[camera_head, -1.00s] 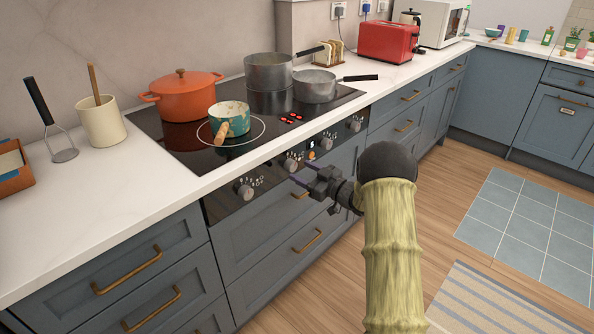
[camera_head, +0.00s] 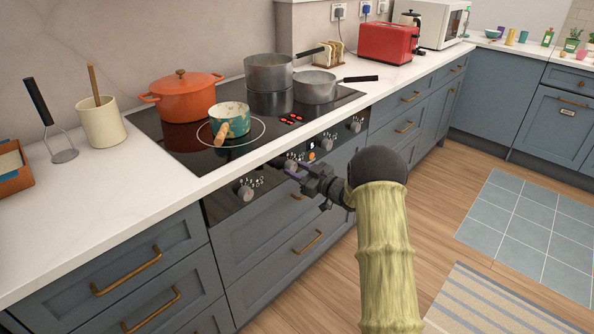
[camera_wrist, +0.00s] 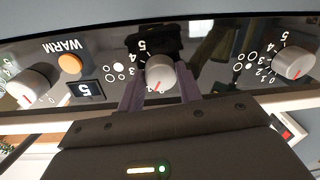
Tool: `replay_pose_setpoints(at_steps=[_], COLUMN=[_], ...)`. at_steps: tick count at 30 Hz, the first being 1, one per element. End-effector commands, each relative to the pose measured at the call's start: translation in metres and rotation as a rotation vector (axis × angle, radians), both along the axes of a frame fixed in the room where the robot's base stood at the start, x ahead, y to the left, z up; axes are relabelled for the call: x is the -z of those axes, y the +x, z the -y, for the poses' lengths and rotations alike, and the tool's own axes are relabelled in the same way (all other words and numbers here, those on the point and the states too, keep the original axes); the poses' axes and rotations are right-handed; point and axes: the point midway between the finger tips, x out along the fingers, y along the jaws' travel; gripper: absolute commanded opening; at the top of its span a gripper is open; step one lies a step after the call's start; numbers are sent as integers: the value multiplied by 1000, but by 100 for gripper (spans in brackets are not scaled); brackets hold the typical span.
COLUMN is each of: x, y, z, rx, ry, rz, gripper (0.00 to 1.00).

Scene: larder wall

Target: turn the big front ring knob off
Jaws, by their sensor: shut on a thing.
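The control panel (camera_head: 267,180) on the cooker front carries several silver knobs. My gripper (camera_head: 284,166) is at the second knob from the left (camera_head: 291,164). In the wrist view this knob (camera_wrist: 160,72) sits between the two purple fingers of my gripper (camera_wrist: 160,96), which are shut on it. Its red mark points toward the bottom of the wrist view; the number there is partly hidden. The leftmost knob (camera_head: 245,193) shows on the right in the wrist view (camera_wrist: 293,63). A teal pan (camera_head: 230,119) stands on the white-outlined front ring (camera_head: 257,128). Red lights glow on the hob.
An orange WARM lamp (camera_wrist: 70,64) and a display reading 5 (camera_wrist: 85,90) lie beside the held knob, with another knob (camera_wrist: 30,88) beyond. An orange pot (camera_head: 181,97) and two grey pans (camera_head: 268,72) stand on the hob. Drawer handles (camera_head: 307,242) project below the panel.

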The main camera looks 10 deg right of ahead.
Motion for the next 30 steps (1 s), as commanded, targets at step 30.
replay_pose_setpoints(at_steps=[30], x=[0], y=[0], z=[0], rx=[-1], ry=[-416], rz=[300], gripper=[12])
